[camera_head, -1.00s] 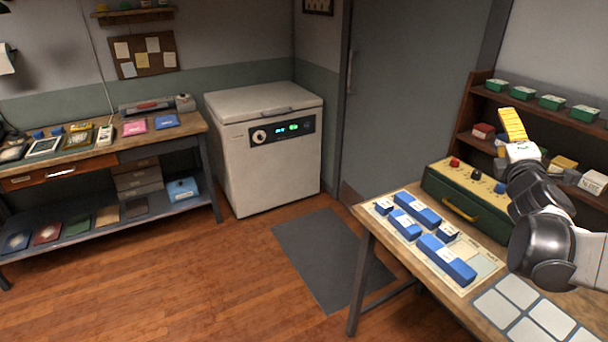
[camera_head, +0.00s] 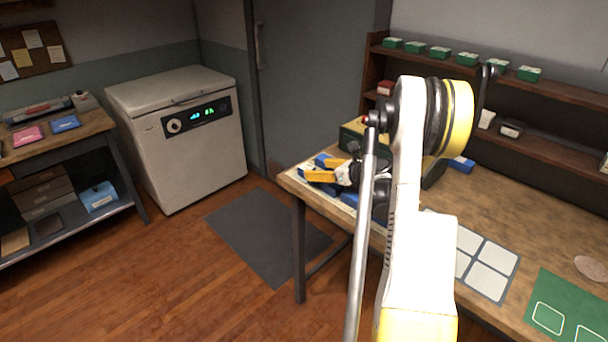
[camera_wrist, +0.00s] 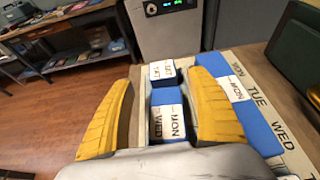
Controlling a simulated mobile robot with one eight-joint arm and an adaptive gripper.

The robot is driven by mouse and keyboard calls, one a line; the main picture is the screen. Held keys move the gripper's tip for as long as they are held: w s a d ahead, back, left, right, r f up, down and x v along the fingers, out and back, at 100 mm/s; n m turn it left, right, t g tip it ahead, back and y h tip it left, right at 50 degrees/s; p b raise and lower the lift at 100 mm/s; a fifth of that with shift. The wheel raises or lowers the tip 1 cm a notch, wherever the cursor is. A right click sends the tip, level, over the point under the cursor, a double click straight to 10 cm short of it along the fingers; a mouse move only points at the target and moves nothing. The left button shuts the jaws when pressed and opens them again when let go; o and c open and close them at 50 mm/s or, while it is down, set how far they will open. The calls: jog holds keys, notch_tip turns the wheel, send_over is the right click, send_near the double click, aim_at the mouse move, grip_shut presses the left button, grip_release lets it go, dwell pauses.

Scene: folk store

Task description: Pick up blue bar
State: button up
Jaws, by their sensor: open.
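Several blue bars with white day labels lie on a pale board on the wooden table. In the wrist view, one blue bar (camera_wrist: 167,96) labelled MON and WED lies between the yellow fingers of my gripper (camera_wrist: 163,82), which are spread apart on either side of it. A long blue bar (camera_wrist: 262,128) lies to the right, close to the right finger. In the head view, my gripper (camera_head: 319,174) is low over the board, and my arm hides most of the bars.
The board's edge prints MON, TUE, WED (camera_wrist: 268,112). White squares (camera_head: 490,262) and a green mat (camera_head: 566,308) lie toward the right of the table. A shelf (camera_head: 545,90) stands at the back.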

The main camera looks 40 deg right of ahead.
aim_at(307, 167)
jog(key=b+x, duration=0.1)
jog(key=x, duration=0.2)
jog(key=b+x, duration=0.1)
jog(key=x, duration=0.1)
jog(key=shift+w+d+f+b, duration=0.15)
jog(key=shift+w+f+b, duration=0.05)
jog(key=shift+w+b, duration=0.15)
jog(key=shift+r, duration=0.1)
jog(key=shift+c, duration=0.2)
jog(key=c, duration=1.2)
